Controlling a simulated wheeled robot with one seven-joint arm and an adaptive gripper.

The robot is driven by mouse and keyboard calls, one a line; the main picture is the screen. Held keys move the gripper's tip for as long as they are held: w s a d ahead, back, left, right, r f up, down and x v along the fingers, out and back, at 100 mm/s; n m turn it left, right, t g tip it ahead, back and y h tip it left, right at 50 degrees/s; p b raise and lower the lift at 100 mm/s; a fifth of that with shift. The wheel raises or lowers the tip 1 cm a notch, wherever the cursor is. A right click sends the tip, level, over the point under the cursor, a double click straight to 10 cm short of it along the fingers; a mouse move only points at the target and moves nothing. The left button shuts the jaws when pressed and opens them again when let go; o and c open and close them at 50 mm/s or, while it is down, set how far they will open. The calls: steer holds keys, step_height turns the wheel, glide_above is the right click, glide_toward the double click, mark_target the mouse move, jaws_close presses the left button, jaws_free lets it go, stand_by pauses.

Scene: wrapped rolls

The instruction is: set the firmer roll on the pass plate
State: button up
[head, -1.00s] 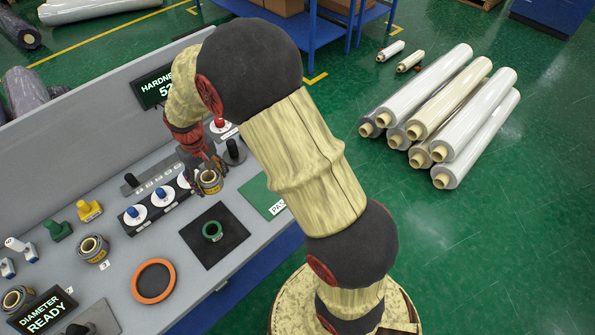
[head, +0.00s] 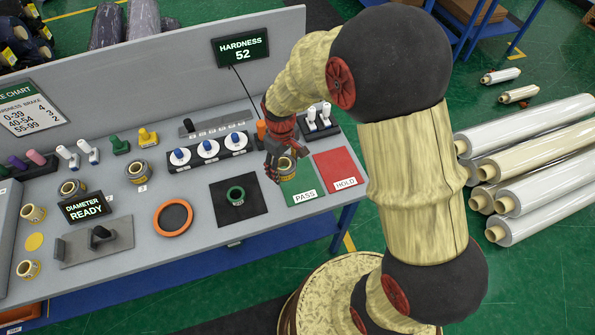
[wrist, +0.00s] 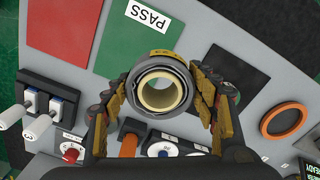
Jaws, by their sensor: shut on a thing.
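My gripper (head: 280,163) is shut on a wrapped roll (head: 287,166), a short pale core in a grey wrap with a yellow band. In the wrist view the roll (wrist: 163,88) sits upright between both fingers (wrist: 162,105), its open core facing the camera. The green pass plate (head: 303,184) lies under and around it in the head view; in the wrist view the plate (wrist: 112,55) shows beside the roll. I cannot tell whether the roll touches the plate. Another similar roll (head: 139,171) stands on the bench at left. The hardness display (head: 241,47) reads 52.
The red hold plate (head: 338,172) adjoins the pass plate on the right. A row of blue knobs (head: 207,148) and white-handled switches (head: 318,118) stand behind.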

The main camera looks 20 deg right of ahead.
steer(key=b, duration=0.1)
glide_above(297, 176)
step_height(297, 176, down, 6)
steer(key=shift+f, duration=0.1)
steer(key=shift+f+b, duration=0.4)
steer(key=shift+f, duration=1.15)
steer(key=shift+f, duration=0.15)
steer(key=o, duration=1.3)
steer(key=shift+o, duration=0.2)
steer(key=s+r+m+t+p, duration=0.1)
steer(key=s+r, duration=0.3)
steer(key=r, duration=1.1)
steer(key=s+r+m+t+p, duration=0.15)
steer(key=s+r, duration=0.25)
steer(key=r, duration=1)
steer(key=s+r+m+t, duration=0.3)
steer(key=s+r, duration=0.5)
steer(key=s, duration=0.6)
steer(key=shift+r, duration=0.2)
